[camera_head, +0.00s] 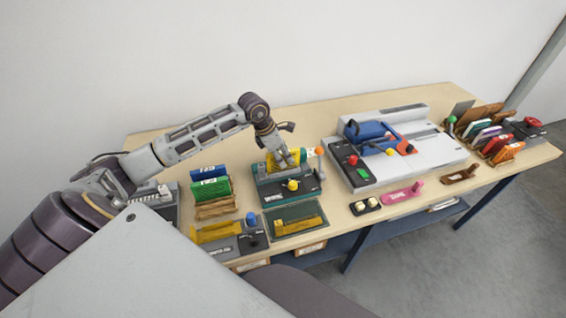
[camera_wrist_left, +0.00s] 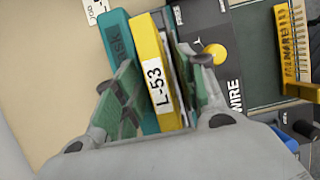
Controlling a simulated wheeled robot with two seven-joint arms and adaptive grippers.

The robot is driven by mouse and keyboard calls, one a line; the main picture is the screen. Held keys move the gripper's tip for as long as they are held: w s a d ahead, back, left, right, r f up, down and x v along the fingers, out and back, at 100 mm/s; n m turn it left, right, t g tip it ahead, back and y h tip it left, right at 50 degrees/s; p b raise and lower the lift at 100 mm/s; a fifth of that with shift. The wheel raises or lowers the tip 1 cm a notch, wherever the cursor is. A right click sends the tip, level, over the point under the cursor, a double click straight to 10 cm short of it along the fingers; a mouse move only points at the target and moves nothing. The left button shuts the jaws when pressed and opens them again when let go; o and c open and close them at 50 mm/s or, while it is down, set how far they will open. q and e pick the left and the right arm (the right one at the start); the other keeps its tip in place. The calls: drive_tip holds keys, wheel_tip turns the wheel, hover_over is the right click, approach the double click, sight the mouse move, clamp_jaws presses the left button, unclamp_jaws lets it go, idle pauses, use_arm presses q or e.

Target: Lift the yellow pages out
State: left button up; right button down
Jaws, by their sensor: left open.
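The yellow pages (camera_wrist_left: 158,82), marked L-53 on a white label, stand beside a teal strip (camera_wrist_left: 120,52) with lettering in the left wrist view. In the head view the yellow pages (camera_head: 271,161) show partly behind my left gripper (camera_head: 283,162), at the back of a dark teal-edged machine (camera_head: 275,192). My left gripper (camera_wrist_left: 158,95) is open, with one finger on each side of the yellow pages. The teal strip also lies partly between the fingers. Whether either finger touches the pages I cannot tell. My right gripper is not in view.
The machine has a yellow knob (camera_head: 293,185) and an orange ball (camera_head: 319,151). Blue and green blocks (camera_head: 210,182) stand to its left. A green mat (camera_head: 295,220) with a yellow comb-like piece lies in front. A large white machine (camera_head: 425,150) stands to the right.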

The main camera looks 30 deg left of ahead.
use_arm(q)
drive_tip(key=shift+f, duration=0.1)
drive_tip(key=shift+c, duration=0.2)
idle(0.4)
clamp_jaws()
